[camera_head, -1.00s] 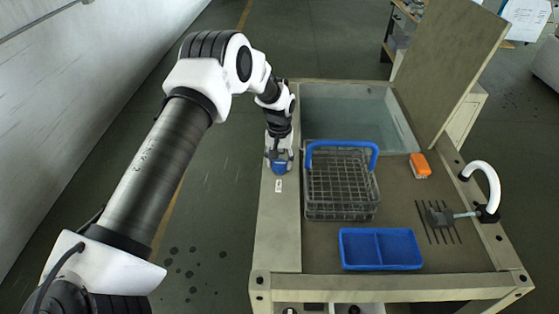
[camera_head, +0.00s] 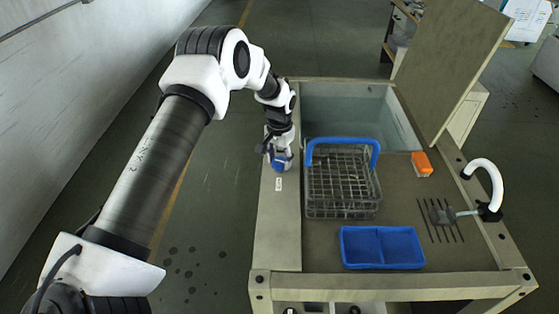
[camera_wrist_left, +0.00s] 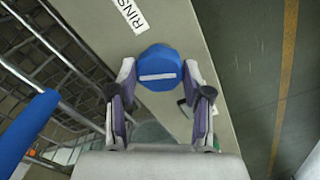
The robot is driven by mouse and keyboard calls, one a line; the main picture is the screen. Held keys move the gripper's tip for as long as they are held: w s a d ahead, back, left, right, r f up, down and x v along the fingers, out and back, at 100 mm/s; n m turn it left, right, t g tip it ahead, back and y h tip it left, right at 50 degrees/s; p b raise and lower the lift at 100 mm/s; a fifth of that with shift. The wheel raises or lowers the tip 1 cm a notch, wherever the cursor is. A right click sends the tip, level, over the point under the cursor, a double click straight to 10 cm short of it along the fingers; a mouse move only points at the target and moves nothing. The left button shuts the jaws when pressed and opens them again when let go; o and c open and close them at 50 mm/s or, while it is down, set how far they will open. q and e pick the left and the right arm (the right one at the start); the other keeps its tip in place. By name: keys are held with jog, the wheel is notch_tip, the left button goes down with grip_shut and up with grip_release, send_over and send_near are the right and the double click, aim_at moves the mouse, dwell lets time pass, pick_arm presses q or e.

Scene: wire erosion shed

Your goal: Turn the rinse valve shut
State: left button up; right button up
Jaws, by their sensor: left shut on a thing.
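The rinse valve has a blue knob (camera_wrist_left: 158,68) with a white bar across its top, seen in the left wrist view. In the head view the blue knob (camera_head: 282,163) sits on the bench's left ledge, partly covered by the gripper. My left gripper (camera_wrist_left: 160,85) is shut on the knob, one finger on each side. It also shows in the head view (camera_head: 281,155), pointing down at the ledge. A white label (camera_wrist_left: 132,14) with the letters "RINS" lies beside the knob. My right gripper is in neither view.
A wire basket (camera_head: 342,190) with a blue handle stands close right of the valve. Behind it is a water tank (camera_head: 350,105). A blue two-part tray (camera_head: 382,248), an orange object (camera_head: 421,163) and a white curved spout (camera_head: 488,175) are further right.

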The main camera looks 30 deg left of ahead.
aim_at(279, 161)
pick_arm(q)
jog(key=m+b, duration=0.1)
jog(key=m, duration=0.5)
jog(key=shift+f, duration=0.1)
jog(key=m+b, duration=0.1)
jog(key=m, duration=0.3)
jog(key=shift+m, duration=1.6)
jog(key=o, duration=1.2)
jog(key=shift+c, duration=0.2)
notch_tip(279, 161, up, 12)
